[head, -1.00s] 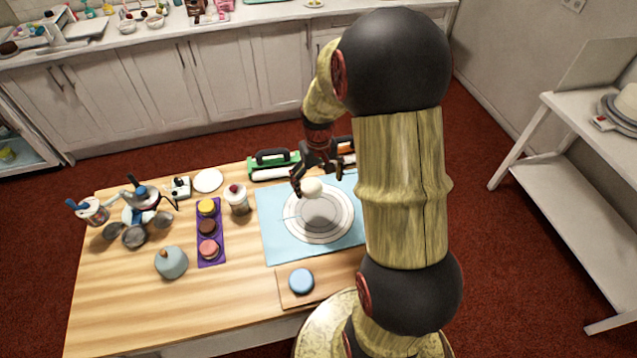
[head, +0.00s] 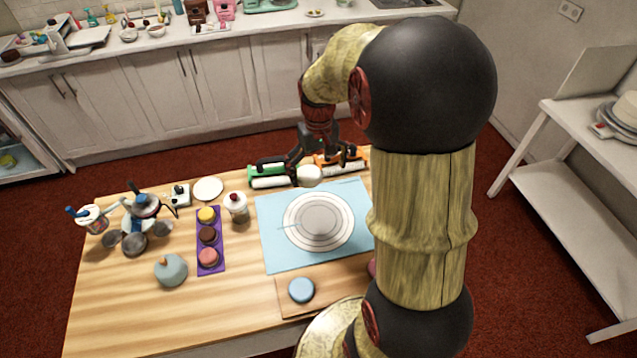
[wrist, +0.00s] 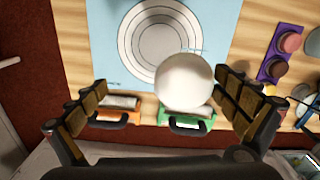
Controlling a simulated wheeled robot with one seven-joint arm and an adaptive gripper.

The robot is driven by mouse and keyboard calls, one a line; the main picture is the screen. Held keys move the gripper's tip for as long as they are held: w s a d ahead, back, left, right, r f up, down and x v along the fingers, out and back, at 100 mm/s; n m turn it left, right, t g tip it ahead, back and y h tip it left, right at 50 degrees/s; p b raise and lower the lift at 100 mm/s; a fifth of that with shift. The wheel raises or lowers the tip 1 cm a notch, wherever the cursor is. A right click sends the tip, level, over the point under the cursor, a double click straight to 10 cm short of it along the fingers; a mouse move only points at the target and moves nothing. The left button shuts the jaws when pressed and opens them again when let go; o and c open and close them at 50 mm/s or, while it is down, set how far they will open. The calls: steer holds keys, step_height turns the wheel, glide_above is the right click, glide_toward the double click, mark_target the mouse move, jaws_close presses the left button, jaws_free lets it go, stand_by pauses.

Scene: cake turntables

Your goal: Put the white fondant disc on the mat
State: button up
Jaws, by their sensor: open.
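My gripper (head: 303,172) is open above the far edge of the light blue mat (head: 275,256). A white rounded piece, probably the white fondant disc (head: 309,176), shows at its fingertips. In the wrist view this piece (wrist: 184,82) lies between the spread fingers (wrist: 165,98), nearer the right one, with a clear gap on the left. It overlaps the mat's edge and the green-handled tool in that view; I cannot tell whether it touches a finger. The mat (wrist: 222,18) bears pale concentric rings.
Green-handled (head: 266,171) and orange-handled (head: 335,160) tools lie behind the mat. A flat white round (head: 208,188), a topped jar (head: 236,207) and a purple tray (head: 210,268) of coloured discs stand left. A blue disc (head: 301,290) sits on a board in front.

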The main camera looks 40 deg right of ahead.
mark_target(318, 175)
steer(key=shift+r, duration=1.55)
steer(key=shift+c, duration=0.8)
